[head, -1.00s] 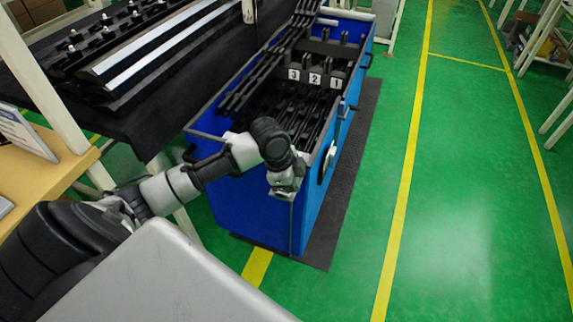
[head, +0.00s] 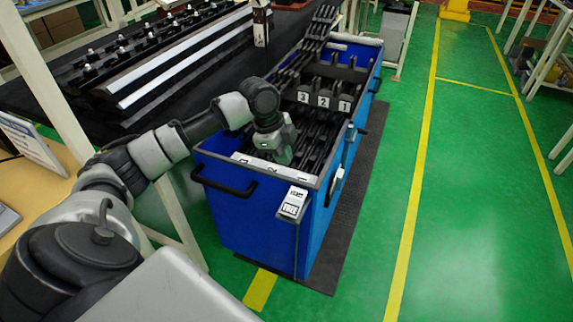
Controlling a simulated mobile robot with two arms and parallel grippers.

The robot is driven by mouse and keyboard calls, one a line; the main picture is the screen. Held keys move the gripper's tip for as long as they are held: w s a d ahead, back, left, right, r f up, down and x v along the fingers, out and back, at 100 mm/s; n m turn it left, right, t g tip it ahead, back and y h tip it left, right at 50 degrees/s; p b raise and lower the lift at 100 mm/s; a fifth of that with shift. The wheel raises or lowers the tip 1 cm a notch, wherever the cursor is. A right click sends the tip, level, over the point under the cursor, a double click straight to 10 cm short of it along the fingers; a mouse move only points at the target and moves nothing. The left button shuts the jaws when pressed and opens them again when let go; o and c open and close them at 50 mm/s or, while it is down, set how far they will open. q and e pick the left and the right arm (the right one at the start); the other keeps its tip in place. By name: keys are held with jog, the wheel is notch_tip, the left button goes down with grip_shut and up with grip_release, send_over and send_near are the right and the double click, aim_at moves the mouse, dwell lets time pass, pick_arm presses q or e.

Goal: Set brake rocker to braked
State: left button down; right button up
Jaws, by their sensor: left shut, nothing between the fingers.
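The brake rocker (head: 292,203) is a small white and grey block at the near right corner of the blue cart (head: 255,226). Its face carries a dark label that seems to read FREE, though the print is small. My left arm reaches in from the left, and its gripper (head: 278,152) is over the near end of the cart, above and behind the rocker and apart from it. The gripper is shut and empty; its fingertips are hard to make out against the dark parts. My right gripper does not show.
The cart holds long black trim parts under dividers numbered 3, 2 and 1 (head: 323,101). A black handle (head: 224,187) sticks out from its near end. A dark-covered table (head: 90,107) stands to the left. Green floor to the right is clear.

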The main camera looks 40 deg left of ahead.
aim_at(297, 194)
pick_arm(q)
jog(key=x, duration=1.1)
jog(key=shift+w+a+f, duration=0.15)
jog(key=shift+a+f, duration=0.05)
jog(key=shift+a, duration=0.15)
jog(key=shift+w+f, duration=0.15)
jog(key=shift+f, duration=0.4)
